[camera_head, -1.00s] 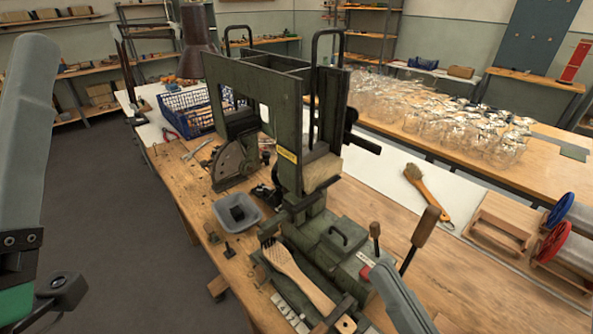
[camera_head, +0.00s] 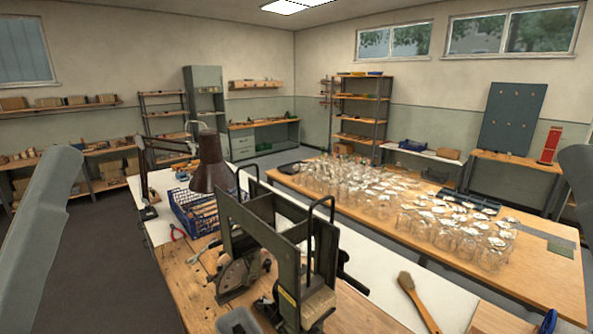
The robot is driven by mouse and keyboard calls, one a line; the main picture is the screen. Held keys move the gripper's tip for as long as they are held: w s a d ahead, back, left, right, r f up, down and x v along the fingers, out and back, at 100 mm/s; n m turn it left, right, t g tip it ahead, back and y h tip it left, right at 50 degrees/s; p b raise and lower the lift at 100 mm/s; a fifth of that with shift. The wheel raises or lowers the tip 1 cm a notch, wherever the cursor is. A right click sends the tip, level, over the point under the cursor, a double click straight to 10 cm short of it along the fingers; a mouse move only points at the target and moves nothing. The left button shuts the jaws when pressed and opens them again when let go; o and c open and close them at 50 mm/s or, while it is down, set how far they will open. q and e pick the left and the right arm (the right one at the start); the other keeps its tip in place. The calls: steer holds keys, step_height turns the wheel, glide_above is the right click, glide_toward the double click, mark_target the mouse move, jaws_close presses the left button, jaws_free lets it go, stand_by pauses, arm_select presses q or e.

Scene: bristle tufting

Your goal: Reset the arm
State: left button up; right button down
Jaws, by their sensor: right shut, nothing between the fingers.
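My right arm shows only as a pale grey link at the right edge, and its gripper fingers are out of the picture. My left arm is a pale grey link along the left edge, and its gripper is also out of the picture. The green tufting machine (camera_head: 290,262) stands on the wooden bench at the bottom centre, its lower part cut off by the frame. A brush with a wooden handle (camera_head: 421,304) lies on the white strip to its right. Neither arm touches anything visible.
A blue crate (camera_head: 191,217) and a brown lamp (camera_head: 209,165) stand behind the machine. A table (camera_head: 538,270) bearing many glass jars (camera_head: 460,232) is at the right. A grey tray (camera_head: 236,322) and a blue spool edge (camera_head: 547,321) show at the bottom. Floor at left is clear.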

arm_select(q)
step_height(320, 180, up, 20)
steer(key=p, duration=1.6)
arm_select(e)
step_height(320, 180, up, 20)
arm_select(q)
step_height(320, 180, down, 42)
steer(key=b, duration=4.2)
steer(key=shift+f, duration=0.2)
arm_select(e)
step_height(320, 180, down, 42)
steer(key=shift+f, duration=0.2)
arm_select(q)
step_height(320, 180, up, 43)
steer(key=p, duration=4.2)
steer(key=shift+f, duration=0.15)
arm_select(e)
step_height(320, 180, up, 43)
steer(key=shift+f, duration=0.15)
